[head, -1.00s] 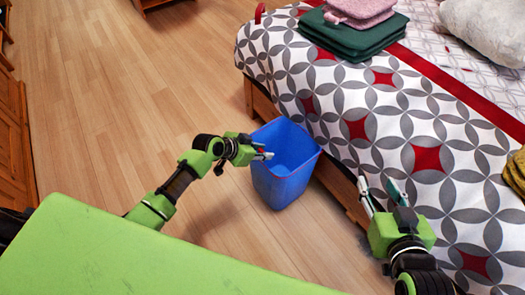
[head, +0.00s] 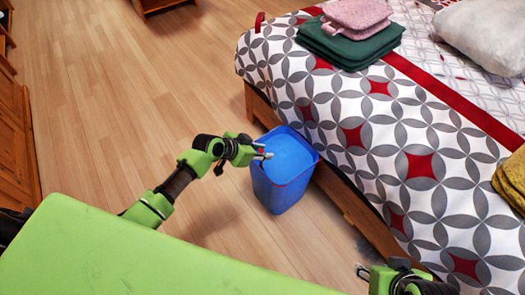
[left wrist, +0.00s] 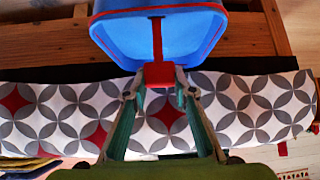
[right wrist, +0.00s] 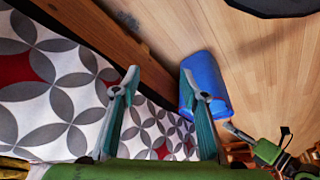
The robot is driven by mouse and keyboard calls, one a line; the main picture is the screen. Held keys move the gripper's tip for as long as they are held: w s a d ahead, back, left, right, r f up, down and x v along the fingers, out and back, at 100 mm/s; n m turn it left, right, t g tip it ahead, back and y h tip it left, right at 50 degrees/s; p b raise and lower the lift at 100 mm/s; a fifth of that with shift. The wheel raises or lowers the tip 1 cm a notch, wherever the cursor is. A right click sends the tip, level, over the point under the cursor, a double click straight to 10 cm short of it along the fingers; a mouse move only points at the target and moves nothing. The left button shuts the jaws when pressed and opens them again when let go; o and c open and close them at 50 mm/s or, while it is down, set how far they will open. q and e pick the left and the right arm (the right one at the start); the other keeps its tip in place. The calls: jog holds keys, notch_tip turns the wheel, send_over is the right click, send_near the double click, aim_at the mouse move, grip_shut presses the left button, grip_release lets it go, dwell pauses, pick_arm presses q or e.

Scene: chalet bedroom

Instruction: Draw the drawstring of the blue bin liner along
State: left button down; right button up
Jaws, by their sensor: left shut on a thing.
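The blue bin (head: 285,190) stands on the floor beside the bed. A lighter blue sheet of liner (head: 288,155) spans its mouth in the head view. The red drawstring edges the blue liner (left wrist: 125,30) in the left wrist view, and a red strap (left wrist: 157,40) runs from it to a red tab (left wrist: 158,74). My left gripper (head: 266,152) is at the bin's left rim, its fingers shut on the red tab. My right gripper (right wrist: 158,85) is open and empty, away from the bin (right wrist: 205,85); in the head view only part of it shows at the bottom edge.
The bed (head: 350,120) with a patterned cover stands right of the bin, its wooden frame (head: 345,198) close by. Folded green towels (head: 350,48) and a yellow cloth (head: 512,180) lie on it. The wooden floor (head: 130,90) left of the bin is clear.

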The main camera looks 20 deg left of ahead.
pick_arm(q)
jog(key=shift+r, duration=0.15)
pick_arm(e)
jog(key=shift+s+d+f+g, duration=0.1)
jog(key=shift+s+g, duration=0.1)
jog(key=shift+s, duration=0.25)
jog(key=shift+s+d+f+g, duration=0.1)
jog(key=shift+s+g, duration=0.1)
jog(key=shift+s, duration=0.2)
pick_arm(q)
jog(key=c, duration=1.6)
grip_release()
pick_arm(e)
jog(key=shift+r, duration=0.1)
pick_arm(q)
jog(key=v, duration=1.2)
